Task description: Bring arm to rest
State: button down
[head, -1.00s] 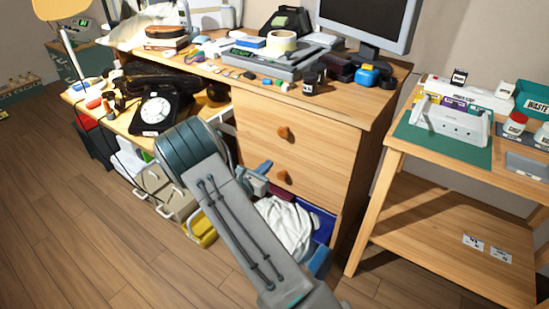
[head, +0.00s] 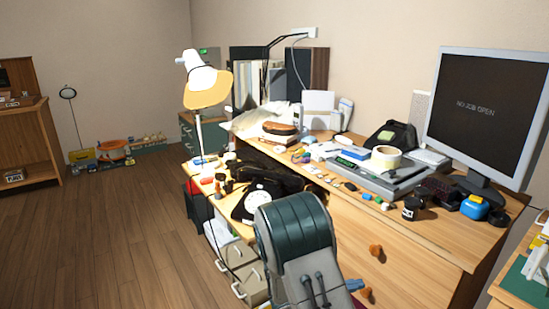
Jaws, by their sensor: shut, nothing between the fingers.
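My arm (head: 295,228) rises from the bottom edge of the head view, in front of the desk's drawers. Its bent, dark green upper part and a grey link with dark cables show. A small blue-grey piece shows at its right side, and I cannot tell what part it is. I cannot make out my gripper's fingers; they are hidden behind the arm or below the frame. The arm covers part of the drawer front. I cannot tell whether it touches the desk.
The wooden desk (head: 408,244) holds a monitor (head: 485,112), a tape roll (head: 385,157) and small items. A black dial phone (head: 262,190) and a lamp (head: 208,86) stand on its lower left part. A second table (head: 503,292) is at right. The floor (head: 110,235) at left is clear.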

jog(key=s+d+r+m+g+y+p, duration=0.1)
jog(key=s+r+m+g+y+p, duration=0.2)
jog(key=s+r+m+p, duration=0.35)
jog(key=s+d+r+m+g+y+p, duration=0.1)
jog(key=s+r+m+g+y+p, duration=0.25)
jog(key=s+r, duration=0.6)
jog(key=s+a+r+m+t+y+p, duration=0.1)
jog(key=s+a+r+m+y+p, duration=0.1)
jog(key=r, duration=0.5)
jog(key=s+a+r+m+t+y+p, duration=0.2)
jog(key=a+r+m+y+p, duration=0.2)
jog(key=r+p, duration=0.2)
jog(key=s+a+r+m+t+y+p, duration=0.1)
jog(key=s+a+r+m+y+p, duration=0.2)
jog(key=r, duration=0.6)
jog(key=shift+a+t+p, duration=0.3)
jog(key=shift+t+p, duration=0.05)
jog(key=shift+p, duration=0.4)
jog(key=shift+d, duration=0.15)
